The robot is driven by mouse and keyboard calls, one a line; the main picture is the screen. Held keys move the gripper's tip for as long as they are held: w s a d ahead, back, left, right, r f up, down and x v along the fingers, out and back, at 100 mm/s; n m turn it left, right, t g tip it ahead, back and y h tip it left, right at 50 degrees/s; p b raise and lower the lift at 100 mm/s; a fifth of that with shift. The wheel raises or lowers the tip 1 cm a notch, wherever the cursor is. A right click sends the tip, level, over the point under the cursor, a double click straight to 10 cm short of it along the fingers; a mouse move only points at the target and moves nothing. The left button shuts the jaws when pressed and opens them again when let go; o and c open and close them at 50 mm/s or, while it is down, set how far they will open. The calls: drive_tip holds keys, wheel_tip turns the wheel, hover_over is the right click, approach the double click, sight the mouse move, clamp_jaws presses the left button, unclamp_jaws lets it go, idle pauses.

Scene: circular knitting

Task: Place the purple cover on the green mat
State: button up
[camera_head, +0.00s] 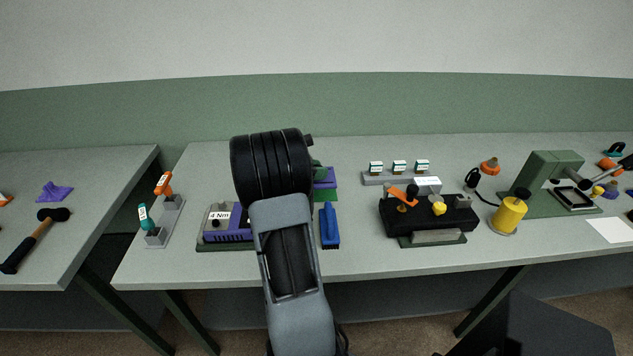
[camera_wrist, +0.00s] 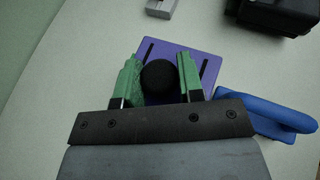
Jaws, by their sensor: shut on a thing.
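The purple cover is a flat slotted plate (camera_wrist: 204,62) with a round black knob (camera_wrist: 160,77) in the wrist view. My gripper (camera_wrist: 158,76) has its green fingers on either side of the knob, shut on it. In the head view the purple cover (camera_head: 326,180) shows just right of my black wrist, which hides part of it. I cannot tell if it touches the table. A green strip shows around the cover, but I cannot tell whether it is finger or mat.
A blue-handled tool (camera_head: 329,226) lies close by. A grey-purple device (camera_head: 226,224) on a dark green base stands left of my arm. A grey rack (camera_head: 400,180) with small boxes, a black fixture (camera_head: 425,214) and a yellow bottle (camera_head: 510,213) stand to the right.

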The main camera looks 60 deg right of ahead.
drive_tip(key=w+d+f, duration=0.1)
drive_tip(key=f, duration=0.1)
drive_tip(key=w+d+f, duration=0.1)
drive_tip(key=d+f, duration=0.1)
drive_tip(key=w+d+f, duration=0.1)
drive_tip(key=d+f, duration=0.1)
drive_tip(key=shift+w+d+f+p, duration=0.15)
drive_tip(key=shift+f+p, duration=0.25)
drive_tip(key=shift+f, duration=1.4)
drive_tip(key=shift+f, duration=0.2)
drive_tip(key=o, duration=0.9)
drive_tip(key=shift+o, duration=0.2)
drive_tip(key=shift+r, duration=0.15)
